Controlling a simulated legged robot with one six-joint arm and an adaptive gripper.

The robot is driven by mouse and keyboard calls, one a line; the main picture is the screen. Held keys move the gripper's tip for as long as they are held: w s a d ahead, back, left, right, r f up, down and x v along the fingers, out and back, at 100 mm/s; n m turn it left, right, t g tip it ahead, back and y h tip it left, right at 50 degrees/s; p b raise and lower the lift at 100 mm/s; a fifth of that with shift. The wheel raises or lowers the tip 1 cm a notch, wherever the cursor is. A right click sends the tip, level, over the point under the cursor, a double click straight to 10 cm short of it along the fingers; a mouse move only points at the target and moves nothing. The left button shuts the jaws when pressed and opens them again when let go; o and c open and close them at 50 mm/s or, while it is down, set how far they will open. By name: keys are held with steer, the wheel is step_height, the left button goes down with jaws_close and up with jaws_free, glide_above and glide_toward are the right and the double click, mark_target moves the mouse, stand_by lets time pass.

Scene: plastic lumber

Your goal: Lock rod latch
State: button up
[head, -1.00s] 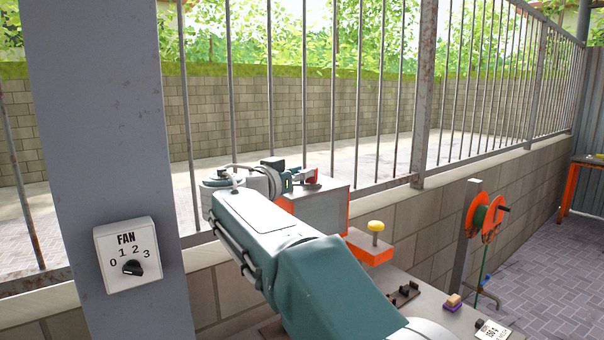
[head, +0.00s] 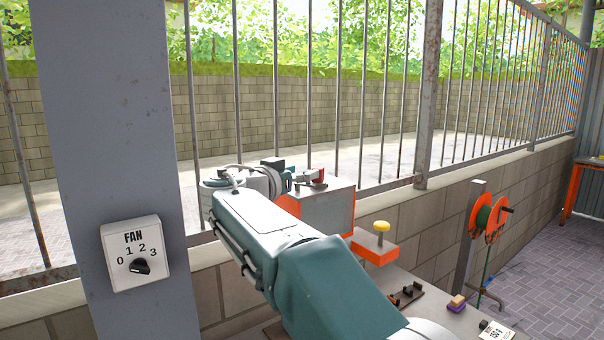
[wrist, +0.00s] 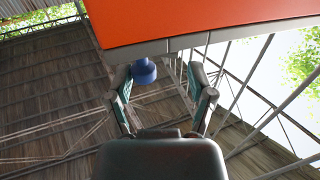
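My gripper (head: 290,181) is at the left end of a grey box with orange sides (head: 325,208), close to its top edge. In the wrist view my gripper (wrist: 163,75) has its two fingers spread wide, and no object is clamped between them. A blue round knob (wrist: 144,71) shows between the fingers, close to the left fingertip; I cannot tell whether they touch. The orange face (wrist: 200,18) of a box lies just beyond the fingertips. A small red part (head: 316,176) shows on the box top beside my gripper. I cannot tell for certain which part is the rod latch.
A yellow knob (head: 382,227) stands on an orange block to the right. A dark latch-like fitting (head: 406,294) and a purple-and-tan block (head: 456,303) are on the bench. A pillar with a fan switch (head: 135,253) stands left. A barred fence runs behind; a reel (head: 487,217) is right.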

steer(key=shift+d, duration=0.45)
steer(key=v, duration=1.2)
steer(key=shift+w, duration=0.1)
